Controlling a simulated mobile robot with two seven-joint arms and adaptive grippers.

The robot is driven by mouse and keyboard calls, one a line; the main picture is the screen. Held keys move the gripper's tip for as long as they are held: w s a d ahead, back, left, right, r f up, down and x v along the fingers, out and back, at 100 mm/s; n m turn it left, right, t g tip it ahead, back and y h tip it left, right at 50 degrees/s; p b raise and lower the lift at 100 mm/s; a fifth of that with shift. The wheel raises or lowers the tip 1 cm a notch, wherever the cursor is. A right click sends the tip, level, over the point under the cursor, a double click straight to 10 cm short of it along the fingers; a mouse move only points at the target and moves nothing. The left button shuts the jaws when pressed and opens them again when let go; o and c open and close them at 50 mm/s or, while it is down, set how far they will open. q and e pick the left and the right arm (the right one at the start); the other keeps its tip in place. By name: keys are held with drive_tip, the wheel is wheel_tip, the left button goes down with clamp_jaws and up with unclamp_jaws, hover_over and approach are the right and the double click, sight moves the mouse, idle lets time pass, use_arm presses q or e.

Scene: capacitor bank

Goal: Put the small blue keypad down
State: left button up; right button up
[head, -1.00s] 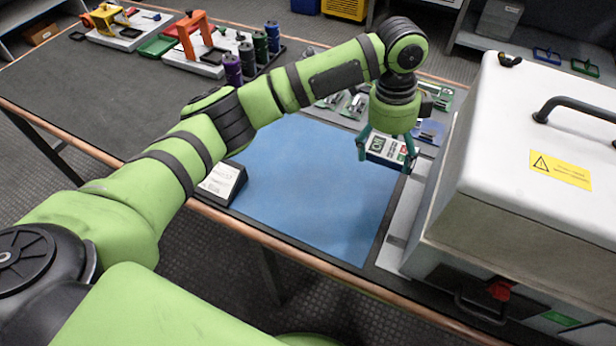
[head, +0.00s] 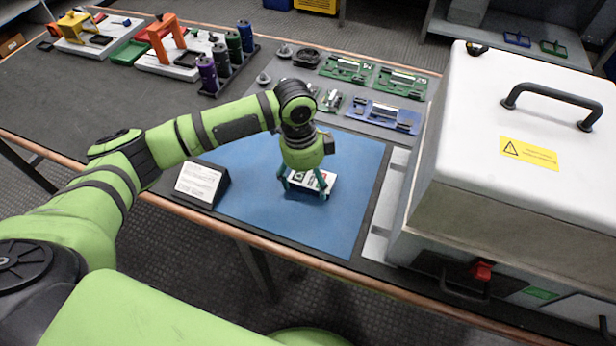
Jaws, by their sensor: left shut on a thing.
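My left gripper (head: 306,184) hangs over the blue mat (head: 335,225), its teal fingers pointing down. My right gripper is not in the head view.
A tilted white card on a black stand (head: 201,184) is at the mat's left edge. A large white cabinet (head: 490,200) with a handle fills the right. Green and blue circuit boards (head: 384,115) lie behind the mat. Purple and green cylinders (head: 207,75) stand farther back. The mat's front is clear.

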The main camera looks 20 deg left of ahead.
sight(302, 179)
use_arm(q)
drive_tip(key=shift+f, duration=0.15)
drive_tip(key=o, duration=1)
drive_tip(key=shift+f, duration=0.1)
drive_tip(key=shift+o, duration=0.2)
wheel_tip(302, 179, up, 12)
drive_tip(key=a, duration=0.1)
drive_tip(key=shift+a, duration=0.2)
drive_tip(key=shift+w, duration=0.1)
